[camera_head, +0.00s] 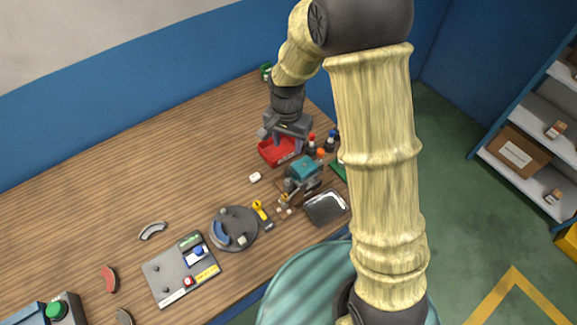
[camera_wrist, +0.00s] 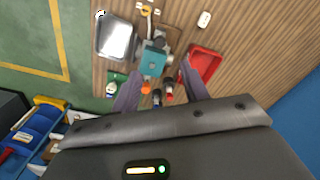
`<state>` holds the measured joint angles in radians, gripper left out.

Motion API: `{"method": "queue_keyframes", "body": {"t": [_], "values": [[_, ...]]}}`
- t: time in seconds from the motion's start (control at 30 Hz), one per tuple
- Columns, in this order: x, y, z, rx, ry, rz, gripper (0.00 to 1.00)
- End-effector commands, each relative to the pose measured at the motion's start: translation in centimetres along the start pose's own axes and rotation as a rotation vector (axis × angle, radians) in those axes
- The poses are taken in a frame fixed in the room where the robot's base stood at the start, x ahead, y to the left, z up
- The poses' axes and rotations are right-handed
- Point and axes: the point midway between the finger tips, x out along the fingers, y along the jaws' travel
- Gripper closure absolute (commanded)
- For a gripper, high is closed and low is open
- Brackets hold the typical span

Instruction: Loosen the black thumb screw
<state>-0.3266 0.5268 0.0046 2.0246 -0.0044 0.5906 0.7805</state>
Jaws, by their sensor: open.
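I cannot pick out the black thumb screw for certain in either view. A teal block sits on a grey fixture (camera_head: 299,188) near the front right of the workbench. The teal block (camera_wrist: 152,62) is also in the wrist view, just beyond my fingertips. A round grey fixture (camera_head: 233,229) with small posts and a blue part stands to its left. My gripper (camera_head: 286,144) is above the far right of the bench, by the red tray. In the wrist view my gripper (camera_wrist: 158,88) shows two spread fingers with nothing held between them.
The red tray (camera_head: 276,151) and small bottles (camera_head: 312,146) stand behind the teal block. A dark tray (camera_head: 326,207) lies at the front edge. A grey board (camera_head: 180,270) with blue and red parts lies front left. The bench's back left is mostly clear.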

Motion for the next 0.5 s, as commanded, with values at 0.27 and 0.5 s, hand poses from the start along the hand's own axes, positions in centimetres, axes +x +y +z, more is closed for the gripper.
{"method": "queue_keyframes", "body": {"t": [0.27, 0.5], "values": [[4.5, 0.1, 0.1, 0.001, -0.004, 0.003, 0.55], [7.9, 0.1, 0.1, -0.001, -0.003, 0.003, 0.55]]}}
